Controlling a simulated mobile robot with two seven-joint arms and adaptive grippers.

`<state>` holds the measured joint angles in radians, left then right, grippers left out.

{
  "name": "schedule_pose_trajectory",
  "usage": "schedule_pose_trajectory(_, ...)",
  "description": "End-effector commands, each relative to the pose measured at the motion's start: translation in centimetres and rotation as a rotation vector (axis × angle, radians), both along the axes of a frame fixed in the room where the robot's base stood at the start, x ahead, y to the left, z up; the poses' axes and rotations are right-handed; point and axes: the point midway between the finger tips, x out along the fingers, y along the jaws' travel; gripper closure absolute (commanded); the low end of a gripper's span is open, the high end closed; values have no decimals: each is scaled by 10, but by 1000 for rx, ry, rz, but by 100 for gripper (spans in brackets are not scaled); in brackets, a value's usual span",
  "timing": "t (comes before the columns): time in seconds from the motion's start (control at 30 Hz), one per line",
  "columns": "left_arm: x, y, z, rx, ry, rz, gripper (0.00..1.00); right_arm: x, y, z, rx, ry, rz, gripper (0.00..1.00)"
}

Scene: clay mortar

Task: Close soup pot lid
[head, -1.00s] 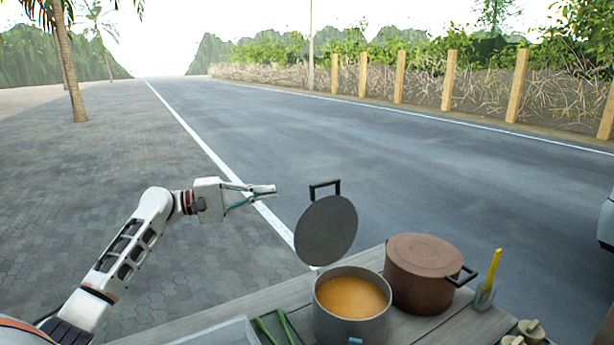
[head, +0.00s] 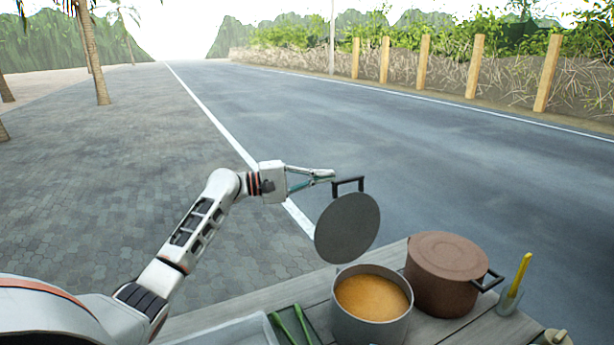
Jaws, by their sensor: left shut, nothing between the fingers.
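The grey soup pot (head: 371,327) stands on the table with orange soup (head: 372,297) in it. Its round grey lid (head: 347,228) stands tilted up open at the pot's back rim, with a dark handle (head: 348,181) at its top. My left gripper (head: 331,174) is shut and empty, just left of the lid's handle at about the same height in the picture. I cannot tell whether the fingertips touch the handle, though a small gap seems to show. My right gripper is not in view.
A brown lidded pot (head: 447,272) stands right of the soup pot. A holder with a yellow-handled tool (head: 519,273) is farther right. Green stalks (head: 302,325) and a pale tray (head: 235,334) lie left of the soup pot on the grey table (head: 268,303).

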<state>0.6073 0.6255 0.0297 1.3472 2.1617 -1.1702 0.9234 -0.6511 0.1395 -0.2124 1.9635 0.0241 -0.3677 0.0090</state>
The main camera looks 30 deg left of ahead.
Motion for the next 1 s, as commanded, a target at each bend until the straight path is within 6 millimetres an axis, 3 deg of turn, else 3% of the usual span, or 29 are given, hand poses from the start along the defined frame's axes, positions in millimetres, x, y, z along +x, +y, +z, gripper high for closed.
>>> schedule_pose_trajectory(0.3,-18,-30,4,0,0,-1,100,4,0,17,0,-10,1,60)
schedule_pose_trajectory(1.0,-16,-40,6,28,-18,0,100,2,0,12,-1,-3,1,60)
